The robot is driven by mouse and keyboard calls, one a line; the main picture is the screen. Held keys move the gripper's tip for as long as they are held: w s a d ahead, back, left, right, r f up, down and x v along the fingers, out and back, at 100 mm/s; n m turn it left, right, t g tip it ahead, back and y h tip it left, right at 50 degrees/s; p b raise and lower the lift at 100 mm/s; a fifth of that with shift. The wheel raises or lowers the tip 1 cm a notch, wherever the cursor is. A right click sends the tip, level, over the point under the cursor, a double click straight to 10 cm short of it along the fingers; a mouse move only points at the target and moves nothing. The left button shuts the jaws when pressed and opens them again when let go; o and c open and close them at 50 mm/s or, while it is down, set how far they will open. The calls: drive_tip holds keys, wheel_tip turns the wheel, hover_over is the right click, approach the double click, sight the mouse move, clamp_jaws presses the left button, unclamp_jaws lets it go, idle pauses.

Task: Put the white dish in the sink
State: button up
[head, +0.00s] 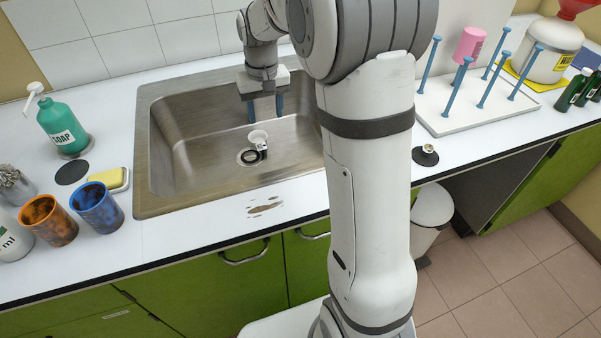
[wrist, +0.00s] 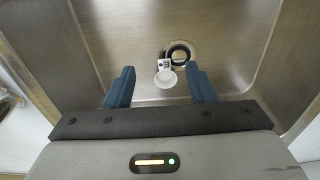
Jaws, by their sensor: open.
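The white dish (head: 258,136) is a small white cup-like vessel in the metal sink (head: 185,175), beside the round drain (head: 246,157). In the wrist view the dish (wrist: 165,78) shows its round white mouth and a small label, and partly overlaps the dark drain ring (wrist: 180,50). My gripper (head: 265,108) is open and empty, fingers pointing down over the sink, above and behind the dish in the head view. In the wrist view the dish appears between the blue fingertips of my gripper (wrist: 162,82), with gaps on both sides.
A green soap bottle (head: 62,126), a yellow sponge (head: 108,179), and orange (head: 48,222) and blue (head: 97,208) cups stand left of the sink. A brown stain (head: 265,208) marks the front counter. A white peg rack (head: 470,112) stands at right. The sink's left floor is clear.

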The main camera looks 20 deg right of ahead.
drive_tip(key=shift+t, duration=0.7)
drive_tip(key=s, duration=1.6)
drive_tip(key=s+r, duration=0.1)
drive_tip(key=s, duration=0.8)
drive_tip(key=shift+s+d, duration=0.1)
drive_tip(key=shift+d, duration=0.25)
